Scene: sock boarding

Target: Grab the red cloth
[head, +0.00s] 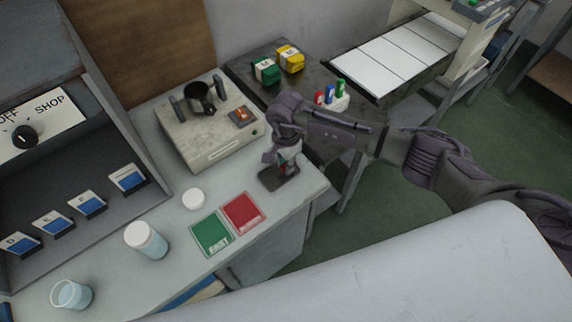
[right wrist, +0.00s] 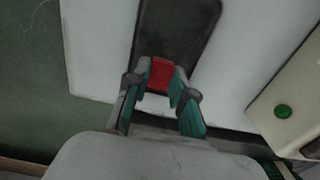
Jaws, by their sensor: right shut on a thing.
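The red cloth (right wrist: 161,73) shows as a small red patch between my right gripper's fingertips in the right wrist view. My right gripper (head: 283,163) is shut on it, pointing down over a small dark pad (head: 279,180) near the counter's right edge. The dark pad also shows in the right wrist view (right wrist: 178,28), just beyond the fingertips. I cannot tell whether the cloth touches the pad. Most of the cloth is hidden by the fingers in the head view. My left gripper is not in view.
A grey box with a lit orange switch (head: 242,116) stands left of the gripper. A red card (head: 243,212) and green card (head: 211,233) lie on the counter. A white-lidded jar (head: 147,241), a glass (head: 71,295) and a white disc (head: 193,199) stand left.

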